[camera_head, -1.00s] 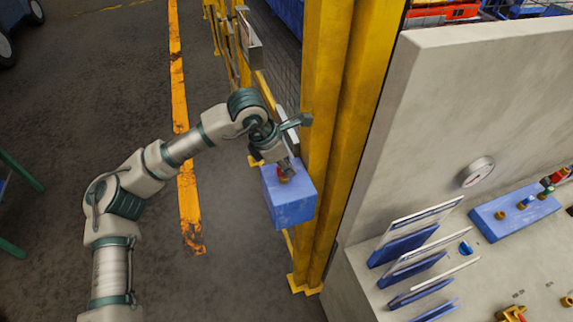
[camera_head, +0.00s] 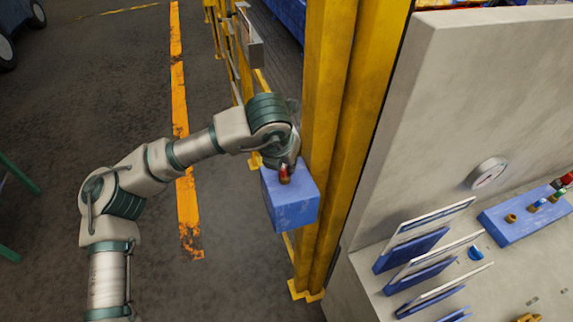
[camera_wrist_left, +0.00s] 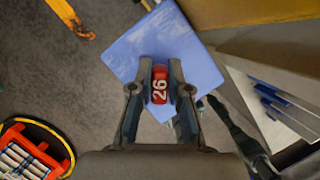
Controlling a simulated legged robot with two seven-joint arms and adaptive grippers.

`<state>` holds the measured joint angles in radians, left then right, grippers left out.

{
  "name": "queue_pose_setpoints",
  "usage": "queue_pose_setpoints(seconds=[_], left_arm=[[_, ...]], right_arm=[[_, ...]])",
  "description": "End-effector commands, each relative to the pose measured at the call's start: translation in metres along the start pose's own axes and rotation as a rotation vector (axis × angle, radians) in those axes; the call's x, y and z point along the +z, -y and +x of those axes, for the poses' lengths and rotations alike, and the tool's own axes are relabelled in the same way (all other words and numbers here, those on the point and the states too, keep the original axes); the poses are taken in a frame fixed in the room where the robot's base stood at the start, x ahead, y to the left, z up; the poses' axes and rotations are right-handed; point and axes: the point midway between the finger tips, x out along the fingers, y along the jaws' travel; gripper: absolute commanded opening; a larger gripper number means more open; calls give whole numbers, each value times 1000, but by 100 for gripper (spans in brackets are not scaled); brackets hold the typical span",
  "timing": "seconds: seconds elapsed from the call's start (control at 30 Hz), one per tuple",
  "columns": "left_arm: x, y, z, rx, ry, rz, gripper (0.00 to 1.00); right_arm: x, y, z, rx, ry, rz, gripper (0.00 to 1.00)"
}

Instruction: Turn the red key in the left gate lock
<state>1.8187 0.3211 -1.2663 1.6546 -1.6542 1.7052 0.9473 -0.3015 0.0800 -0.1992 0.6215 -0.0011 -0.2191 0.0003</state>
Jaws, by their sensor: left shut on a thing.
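The blue lock box (camera_head: 290,205) is fixed beside the yellow gate post in the head view. The red key (camera_head: 284,174) stands on top of it. In the left wrist view the red key, marked 26 (camera_wrist_left: 160,85), sits between the two fingers over the blue box top (camera_wrist_left: 196,67). My left gripper (camera_head: 285,166) is shut on the red key; its fingers are partly hidden behind the wrist in the head view. It also shows in the left wrist view (camera_wrist_left: 160,82).
Yellow posts (camera_head: 340,130) stand directly right of the box. A pale panel (camera_head: 450,110) and a bench with document holders (camera_head: 410,250) and a blue block with keys (camera_head: 525,215) are further right. Open floor with an orange line (camera_head: 188,205) lies left.

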Motion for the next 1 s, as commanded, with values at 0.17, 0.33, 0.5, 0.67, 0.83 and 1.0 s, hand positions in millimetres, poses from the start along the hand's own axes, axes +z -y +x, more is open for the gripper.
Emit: queue_pose_setpoints(seconds=[0.17, 0.33, 0.5, 0.67, 0.83, 1.0], left_arm=[[-1, 0, 2, 49, -4, -120, 0], [-1, 0, 3, 128, -3, -315, 0], [-1, -3, 1, 217, -4, -539, 0], [-2, -3, 2, 267, -4, -666, 0], [-2, -4, 1, 296, -4, -744, 0], [-2, -4, 1, 294, -4, -741, 0]], right_arm=[[2, 0, 4, -1, 3, 0, 0], [4, 1, 10, -1, 6, 0, 0], [5, 1, 12, -1, 7, 0, 0], [5, 1, 12, -2, 7, 0, 0], [5, 1, 12, -2, 7, 0, 0], [5, 1, 12, -2, 7, 0, 0]])
